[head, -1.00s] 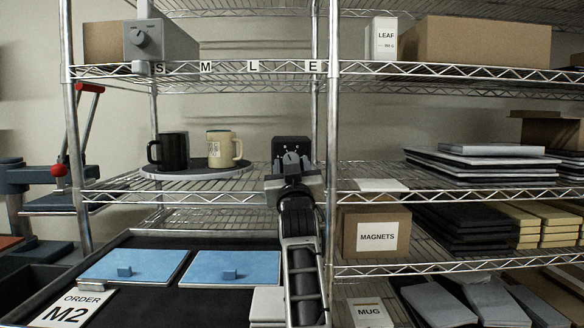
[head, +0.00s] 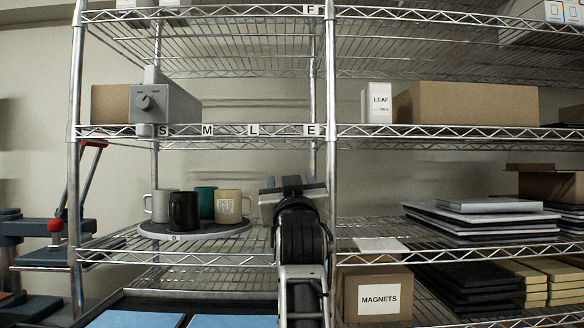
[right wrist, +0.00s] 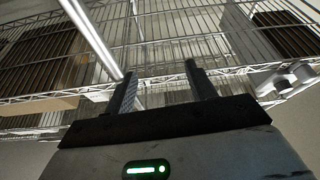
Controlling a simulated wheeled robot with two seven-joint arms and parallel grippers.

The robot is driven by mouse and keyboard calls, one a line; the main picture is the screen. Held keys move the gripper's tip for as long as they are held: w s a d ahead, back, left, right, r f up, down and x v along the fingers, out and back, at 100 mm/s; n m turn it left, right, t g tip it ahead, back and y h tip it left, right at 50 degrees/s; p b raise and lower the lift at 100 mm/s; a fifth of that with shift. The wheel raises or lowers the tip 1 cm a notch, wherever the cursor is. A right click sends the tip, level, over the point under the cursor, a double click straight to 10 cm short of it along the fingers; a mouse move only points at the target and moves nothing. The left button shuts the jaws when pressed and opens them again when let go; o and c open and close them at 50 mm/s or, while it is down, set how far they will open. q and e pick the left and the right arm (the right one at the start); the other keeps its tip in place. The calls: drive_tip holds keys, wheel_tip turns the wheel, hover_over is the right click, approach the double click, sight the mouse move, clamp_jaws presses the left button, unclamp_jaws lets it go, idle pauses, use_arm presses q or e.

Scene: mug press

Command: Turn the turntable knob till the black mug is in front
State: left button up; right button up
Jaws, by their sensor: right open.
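The round turntable (head: 229,233) is on the middle shelf at the left in the head view. The black mug (head: 184,212) stands at its near edge, a little left of centre, above a small pale tag (head: 174,237). A grey mug (head: 159,205) is behind left, a green mug (head: 206,201) at the back, a cream mug (head: 229,206) at the right. My right gripper (head: 292,187) is right of the turntable, apart from the mugs; its jaws are open and empty in the right wrist view (right wrist: 162,85). The turntable knob is hidden behind my right gripper and arm. My left gripper is out of view.
A metal shelf post (head: 331,150) rises close to the right of my gripper. The wire shelf (head: 250,131) above carries a grey box with a dial (head: 148,102). A magnets box (head: 378,294) stands below right.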

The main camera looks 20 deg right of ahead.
drive_tip(key=s+a+r, duration=0.1)
drive_tip(key=s+r, duration=0.1)
drive_tip(key=s, duration=0.4)
drive_tip(key=shift+a+r, duration=0.4)
drive_tip(key=shift+s, duration=0.1)
